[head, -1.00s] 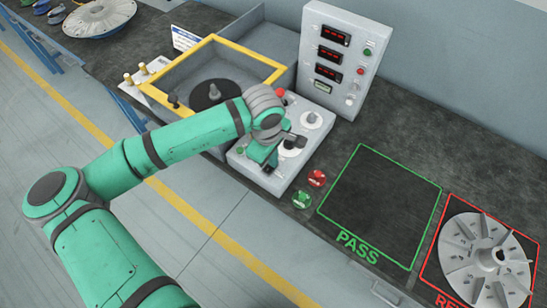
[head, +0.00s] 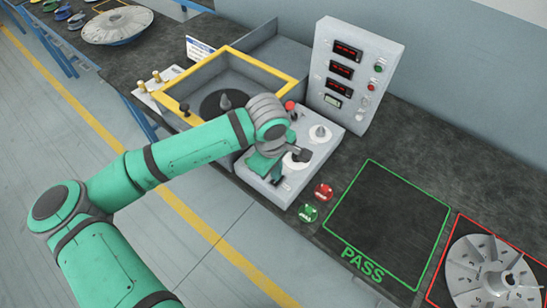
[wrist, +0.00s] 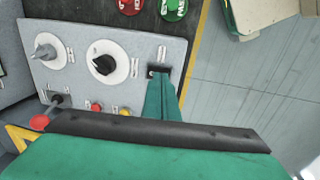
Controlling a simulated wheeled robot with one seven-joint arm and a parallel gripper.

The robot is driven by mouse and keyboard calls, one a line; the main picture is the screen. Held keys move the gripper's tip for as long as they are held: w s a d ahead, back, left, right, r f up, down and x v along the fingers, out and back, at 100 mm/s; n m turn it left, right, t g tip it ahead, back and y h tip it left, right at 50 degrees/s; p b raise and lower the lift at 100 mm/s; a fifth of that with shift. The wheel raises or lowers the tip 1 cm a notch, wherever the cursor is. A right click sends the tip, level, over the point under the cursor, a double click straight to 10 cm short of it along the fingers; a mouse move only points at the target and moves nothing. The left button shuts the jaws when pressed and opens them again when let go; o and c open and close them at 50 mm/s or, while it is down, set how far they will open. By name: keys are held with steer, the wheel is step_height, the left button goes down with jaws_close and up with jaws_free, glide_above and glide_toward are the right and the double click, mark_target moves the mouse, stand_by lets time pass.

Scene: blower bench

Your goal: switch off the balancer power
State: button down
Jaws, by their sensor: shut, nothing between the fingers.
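The balancer's grey control panel (head: 318,150) sits on the bench beside the yellow-framed balancing bay. It also fills the upper left of the wrist view (wrist: 80,35), with a grey knob (wrist: 45,50), a black knob (wrist: 103,65) and small red and yellow buttons. My gripper (wrist: 160,80) is shut and empty, its tip over a small black switch-like part (wrist: 158,70) at the panel's edge. The tip partly covers this part, so its position and any contact cannot be told. In the head view my gripper (head: 266,166) is low over the panel's front.
An upright box with lit red displays (head: 346,75) stands behind the panel. A red ball-topped lever (wrist: 40,122) is near my wrist. Red and green tokens (head: 310,212) lie beside the panel. The PASS square (head: 385,215) is empty; a finned rotor (head: 490,275) lies at right.

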step_height(320, 180, up, 12)
steer(key=s, duration=0.1)
steer(key=shift+s+a, duration=0.15)
steer(key=shift+a, duration=0.3)
steer(key=shift+a, duration=0.15)
